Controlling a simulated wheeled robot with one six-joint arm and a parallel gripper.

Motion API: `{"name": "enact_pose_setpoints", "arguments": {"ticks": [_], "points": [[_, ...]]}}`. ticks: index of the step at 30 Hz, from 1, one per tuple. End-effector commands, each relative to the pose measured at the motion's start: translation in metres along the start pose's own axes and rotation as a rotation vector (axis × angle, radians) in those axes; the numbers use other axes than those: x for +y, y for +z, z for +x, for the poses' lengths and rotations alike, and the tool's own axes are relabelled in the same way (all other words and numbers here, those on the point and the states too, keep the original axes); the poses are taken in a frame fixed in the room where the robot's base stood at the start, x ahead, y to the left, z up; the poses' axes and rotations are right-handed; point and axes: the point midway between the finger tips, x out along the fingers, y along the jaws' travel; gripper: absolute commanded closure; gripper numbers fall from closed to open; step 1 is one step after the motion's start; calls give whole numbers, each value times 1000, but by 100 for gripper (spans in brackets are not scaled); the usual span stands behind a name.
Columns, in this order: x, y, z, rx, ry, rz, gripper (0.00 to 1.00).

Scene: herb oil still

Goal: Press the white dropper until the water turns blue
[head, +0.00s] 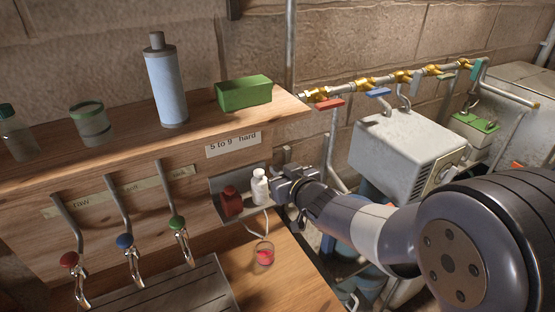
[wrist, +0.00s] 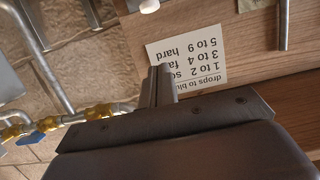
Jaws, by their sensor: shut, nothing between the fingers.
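The white dropper (head: 260,188) stands upright in a small holder on the wooden panel, beside a dark red bottle (head: 231,202). A small glass (head: 264,254) with pinkish-red liquid stands on the wooden counter below. My gripper (head: 277,178) is just right of the white dropper; I cannot tell whether it touches it. In the wrist view my gripper's fingers (wrist: 162,84) are together with nothing between them, in front of a printed card (wrist: 190,58). A white round piece (wrist: 149,5) at the top edge may be part of the dropper.
The card in the head view (head: 233,145) reads "5 to 9 hard". Taps with red (head: 69,260), blue (head: 125,241) and green (head: 176,222) knobs hang left. A shelf above holds a grey-blue bottle (head: 166,85) and a green box (head: 244,93). Brass-valved pipes run right.

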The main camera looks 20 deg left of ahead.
Motion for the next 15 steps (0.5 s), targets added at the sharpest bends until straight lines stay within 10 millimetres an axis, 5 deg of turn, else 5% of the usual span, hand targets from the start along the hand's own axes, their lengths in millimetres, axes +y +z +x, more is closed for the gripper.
{"name": "enact_pose_setpoints", "arguments": {"ticks": [15], "points": [[0,2,15,-1,-1,0,100]]}}
